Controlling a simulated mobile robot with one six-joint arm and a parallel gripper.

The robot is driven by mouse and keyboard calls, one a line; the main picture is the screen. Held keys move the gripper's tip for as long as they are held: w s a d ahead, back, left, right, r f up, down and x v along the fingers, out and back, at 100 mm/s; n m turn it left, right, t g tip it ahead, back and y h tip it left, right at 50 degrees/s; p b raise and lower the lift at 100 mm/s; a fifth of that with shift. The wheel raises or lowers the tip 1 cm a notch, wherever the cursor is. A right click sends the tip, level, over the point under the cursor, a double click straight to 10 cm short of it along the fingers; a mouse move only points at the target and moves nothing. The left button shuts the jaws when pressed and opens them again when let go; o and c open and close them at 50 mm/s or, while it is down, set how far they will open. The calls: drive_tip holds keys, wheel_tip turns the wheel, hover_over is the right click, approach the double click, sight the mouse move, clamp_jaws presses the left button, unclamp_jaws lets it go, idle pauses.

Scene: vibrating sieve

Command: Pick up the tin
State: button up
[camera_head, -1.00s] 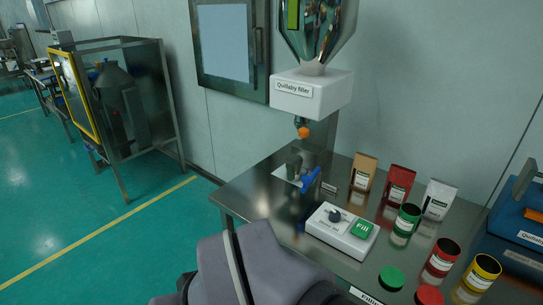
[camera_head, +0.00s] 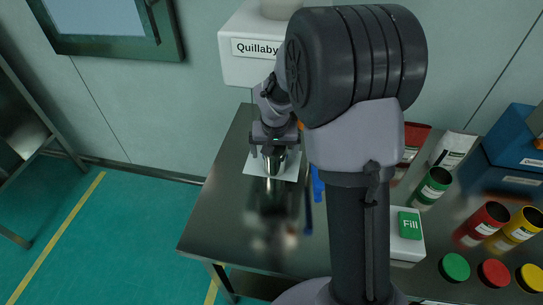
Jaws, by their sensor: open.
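My gripper (camera_head: 274,150) points down over a white pad (camera_head: 258,166) on the steel table, under the Quillaby filler. Its jaws are open, around or just above a small shiny grey object (camera_head: 273,160); this may be a tin, but I cannot tell, nor whether the jaws touch it. Three open, labelled tins stand at the right: a green tin (camera_head: 431,187), a red tin (camera_head: 481,222) and a yellow tin (camera_head: 515,230). My gripper is far to the left of them. My arm hides part of the table between.
The filler (camera_head: 240,62) hangs over the pad, close to my arm. A blue lever (camera_head: 317,184) is right of the pad. A control box with a green Fill button (camera_head: 409,224) is partly behind my arm. Green (camera_head: 454,267), red and yellow lids lie in front. The table's left front is clear.

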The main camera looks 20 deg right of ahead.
drive_tip(key=shift+w+d+r, duration=0.2)
drive_tip(key=shift+w+d, duration=0.2)
drive_tip(key=shift+w, duration=0.35)
drive_tip(key=b+x, duration=0.2)
drive_tip(key=x, duration=0.3)
drive_tip(key=shift+f, duration=0.15)
drive_tip(key=shift+r, duration=0.2)
drive_tip(key=c, duration=1.7)
